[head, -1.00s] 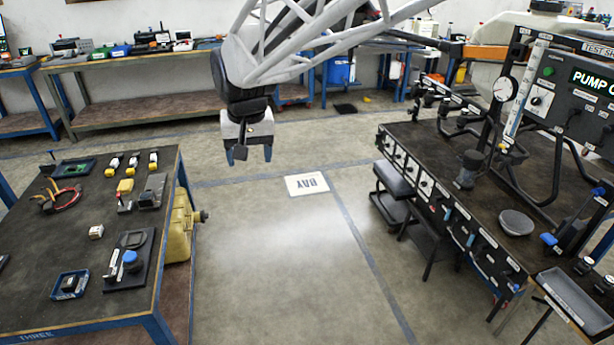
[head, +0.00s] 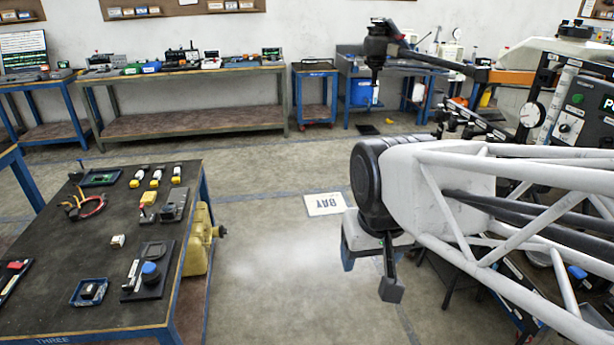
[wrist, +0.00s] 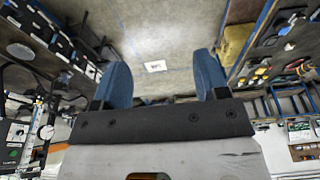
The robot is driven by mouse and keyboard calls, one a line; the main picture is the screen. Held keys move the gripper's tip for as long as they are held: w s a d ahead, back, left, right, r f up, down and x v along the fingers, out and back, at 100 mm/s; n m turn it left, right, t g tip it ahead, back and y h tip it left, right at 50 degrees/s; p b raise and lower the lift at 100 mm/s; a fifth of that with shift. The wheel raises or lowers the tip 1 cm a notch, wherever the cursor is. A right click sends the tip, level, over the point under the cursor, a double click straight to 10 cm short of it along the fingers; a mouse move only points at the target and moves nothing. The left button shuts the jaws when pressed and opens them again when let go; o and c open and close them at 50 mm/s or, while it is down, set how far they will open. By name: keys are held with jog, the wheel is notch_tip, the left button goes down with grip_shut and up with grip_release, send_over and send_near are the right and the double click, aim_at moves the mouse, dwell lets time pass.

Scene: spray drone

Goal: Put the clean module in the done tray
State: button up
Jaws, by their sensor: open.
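My gripper (head: 370,268) hangs over open floor to the right of the dark bench, well apart from it. In the wrist view its two blue fingers (wrist: 162,76) are spread with nothing between them. I cannot tell which thing is the clean module. A small pale block (head: 118,241) lies alone on the bench. A small blue tray (head: 75,299) near the bench front holds a dark block (head: 88,291). A dark tray with a green board (head: 100,178) sits at the back of the bench. No done-tray label is readable.
The dark bench (head: 60,325) also carries a plate with a blue knob (head: 151,273), several yellow-and-white bottles (head: 156,177) and red cables (head: 92,207). A yellow jerrycan (head: 199,240) stands beside it. Floor with a BAY sign (head: 324,204) is clear.

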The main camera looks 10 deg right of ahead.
jog(key=shift+s+d+f, duration=0.2)
jog(key=shift+s+f, duration=0.05)
jog(key=shift+s, duration=0.3)
jog(key=shift+s+d+f, duration=0.15)
jog(key=shift+s+f, duration=0.05)
jog(key=shift+s, duration=0.35)
jog(key=shift+s+d+f, duration=0.2)
jog(key=shift+s+f, duration=0.05)
jog(key=shift+s, duration=0.3)
